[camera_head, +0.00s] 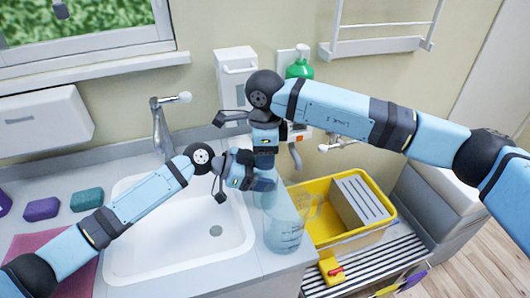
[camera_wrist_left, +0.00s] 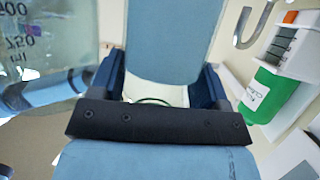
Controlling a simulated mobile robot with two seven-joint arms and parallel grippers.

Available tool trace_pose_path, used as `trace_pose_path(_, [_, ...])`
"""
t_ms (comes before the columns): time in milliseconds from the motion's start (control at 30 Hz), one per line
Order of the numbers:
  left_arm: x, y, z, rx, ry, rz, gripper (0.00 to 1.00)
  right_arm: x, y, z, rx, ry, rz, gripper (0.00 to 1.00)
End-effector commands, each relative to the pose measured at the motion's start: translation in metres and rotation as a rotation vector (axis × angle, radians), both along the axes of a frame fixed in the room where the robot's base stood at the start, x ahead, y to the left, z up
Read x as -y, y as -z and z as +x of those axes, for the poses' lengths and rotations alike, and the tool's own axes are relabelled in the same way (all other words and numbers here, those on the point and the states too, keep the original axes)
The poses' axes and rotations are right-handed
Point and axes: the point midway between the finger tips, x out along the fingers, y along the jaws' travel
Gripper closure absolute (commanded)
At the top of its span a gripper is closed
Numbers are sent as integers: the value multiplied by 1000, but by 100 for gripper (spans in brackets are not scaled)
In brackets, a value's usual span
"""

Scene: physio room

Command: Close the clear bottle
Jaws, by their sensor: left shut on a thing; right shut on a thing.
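The clear bottle (camera_head: 284,234), bluish and see-through, stands upright at the counter's front right edge, beside the sink. Its upper part is hidden by my grippers. My left gripper (camera_head: 264,184) comes in from the left and is shut at the bottle's upper part. In the left wrist view, a clear wall with volume marks (camera_wrist_left: 25,45) fills the upper left. My right gripper (camera_head: 264,158) points down from above, directly over the left one at the bottle's top. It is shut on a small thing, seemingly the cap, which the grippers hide.
A white sink (camera_head: 135,255) with a tap (camera_head: 160,125) lies left of the bottle. A yellow crate (camera_head: 330,245) holding a ribbed grey block (camera_head: 362,200) stands right of it. A green bottle (camera_head: 300,66) hangs on the back wall. Sponges (camera_head: 42,209) lie far left.

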Motion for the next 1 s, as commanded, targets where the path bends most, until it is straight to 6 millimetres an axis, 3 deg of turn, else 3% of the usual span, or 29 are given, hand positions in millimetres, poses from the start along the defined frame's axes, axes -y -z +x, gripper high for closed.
trace_pose_path(100, [0,0,0,0,0,0,97,0,0,0,0,-1,0,80])
trace_pose_path(133, [0,0,0,0,0,0,97,0,0,0,0,-2,0,47])
trace_pose_path(233, [0,0,0,0,0,0,97,0,0,0,0,-2,0,26])
trace_pose_path(567, [0,0,0,0,0,0,97,0,-3,0,1,-3,0,26])
trace_pose_path(833, [0,0,0,0,0,0,97,0,-36,1,4,-3,1,26])
trace_pose_path(1000, [0,0,0,0,0,0,97,0,-45,0,0,-4,1,26])
